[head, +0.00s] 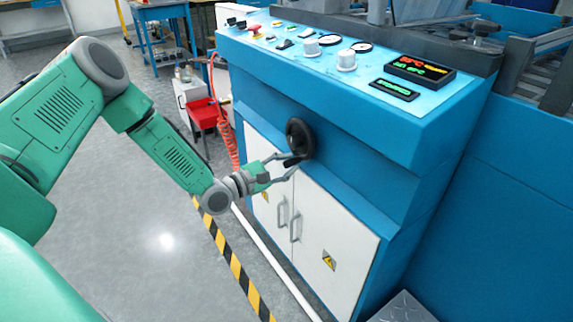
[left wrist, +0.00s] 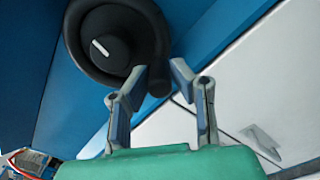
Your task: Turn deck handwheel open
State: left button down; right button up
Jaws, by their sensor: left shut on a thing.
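The black handwheel (head: 300,138) sits on the sloping blue front of the machine, below the control deck. In the left wrist view the handwheel (left wrist: 112,42) shows a round hub with a white mark and a thick rim. My left gripper (head: 290,160) reaches the lower edge of the wheel. In the left wrist view its fingers (left wrist: 160,78) are on either side of a black knob at the wheel's lower right, shut on it. The fingers partly hide the knob. My right gripper is in neither view.
The control deck (head: 350,60) carries knobs, gauges and lit displays. White cabinet doors (head: 320,225) with handles are below the wheel. A red bin (head: 203,113) and an orange coiled hose (head: 228,135) are left of the machine. A striped floor line (head: 237,268) runs along its front.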

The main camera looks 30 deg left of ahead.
pick_arm(q)
jog(key=shift+s+d+f, duration=0.1)
jog(key=shift+s+f, duration=0.1)
jog(key=shift+f, duration=0.2)
jog(key=c, duration=1.4)
grip_release()
jog(key=shift+w+r, duration=0.1)
jog(key=shift+r, duration=0.05)
jog(key=shift+v, duration=6)
